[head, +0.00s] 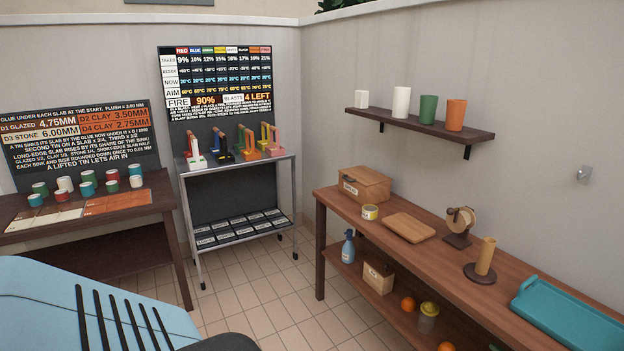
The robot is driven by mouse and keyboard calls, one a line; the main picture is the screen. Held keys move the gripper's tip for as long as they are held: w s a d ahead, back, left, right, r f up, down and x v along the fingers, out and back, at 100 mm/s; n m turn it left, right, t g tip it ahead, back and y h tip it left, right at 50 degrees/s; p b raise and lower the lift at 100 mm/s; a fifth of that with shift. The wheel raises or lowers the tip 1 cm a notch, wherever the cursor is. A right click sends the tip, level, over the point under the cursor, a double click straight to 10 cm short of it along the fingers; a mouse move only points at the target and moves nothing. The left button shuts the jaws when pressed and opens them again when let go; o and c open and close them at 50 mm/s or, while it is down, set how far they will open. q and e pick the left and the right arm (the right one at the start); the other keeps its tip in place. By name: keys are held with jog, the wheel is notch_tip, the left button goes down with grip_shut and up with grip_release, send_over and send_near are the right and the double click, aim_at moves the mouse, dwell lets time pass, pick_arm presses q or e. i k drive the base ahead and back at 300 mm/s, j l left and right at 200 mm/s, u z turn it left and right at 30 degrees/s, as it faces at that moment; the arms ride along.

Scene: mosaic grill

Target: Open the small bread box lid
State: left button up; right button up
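A wooden bread box (364,186) with a pale label on its front stands at the far left end of the brown counter on the right. Its lid looks closed. A smaller light wooden box (378,278) with a dark label sits on the shelf below the counter; its top also looks closed, and its label is too small to read. I cannot tell for sure which one is the small bread box. Neither of my grippers shows in the head view, and nothing touches either box.
A blue spray bottle (348,247) stands left of the smaller box. Tiled floor (262,280) lies open before the counter.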

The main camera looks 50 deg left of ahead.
aim_at(365, 176)
jog(key=u, duration=1.4)
jog(key=i+j+z, duration=0.35)
jog(key=i+j, duration=0.2)
jog(key=i, duration=0.45)
jog(key=i+j+z, duration=0.4)
jog(key=i+j, duration=0.4)
jog(key=i, duration=0.2)
jog(key=i+j+z, duration=0.35)
jog(key=i+j, duration=0.45)
jog(key=j, duration=0.3)
